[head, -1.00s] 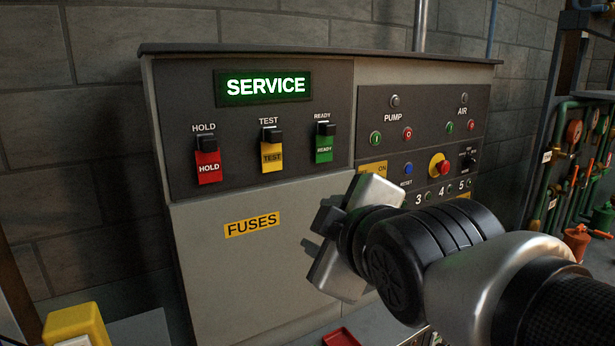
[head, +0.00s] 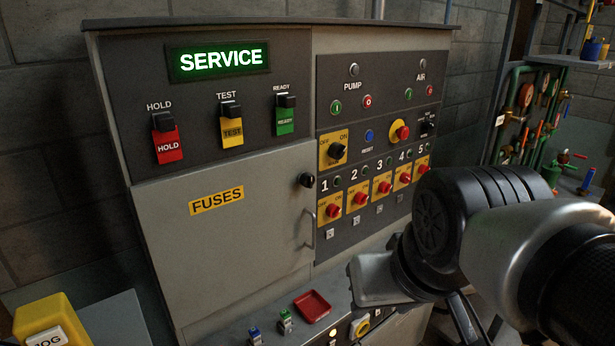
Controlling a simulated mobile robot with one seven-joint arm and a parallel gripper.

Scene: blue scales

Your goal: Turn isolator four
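Isolator four (head: 404,177) is a red knob on a small yellow OFF/ON plate under the number 4, fourth in the row on the right half of the grey cabinet. It is in plain view. Its exact pointer angle is too small to tell. My gripper (head: 385,282) is below and in front of the isolator row, in the lower right middle of the head view. It appears apart from the knobs. Its fingers are mostly hidden by my own wrist, so its opening cannot be told.
Isolators one (head: 333,210), two (head: 360,198), three (head: 385,187) and five (head: 423,169) flank it closely. Above are a black OFF/ON switch (head: 337,151) and a red emergency knob (head: 400,130). A red tray (head: 312,307) lies on the ledge below. Pipes (head: 520,110) stand at the right.

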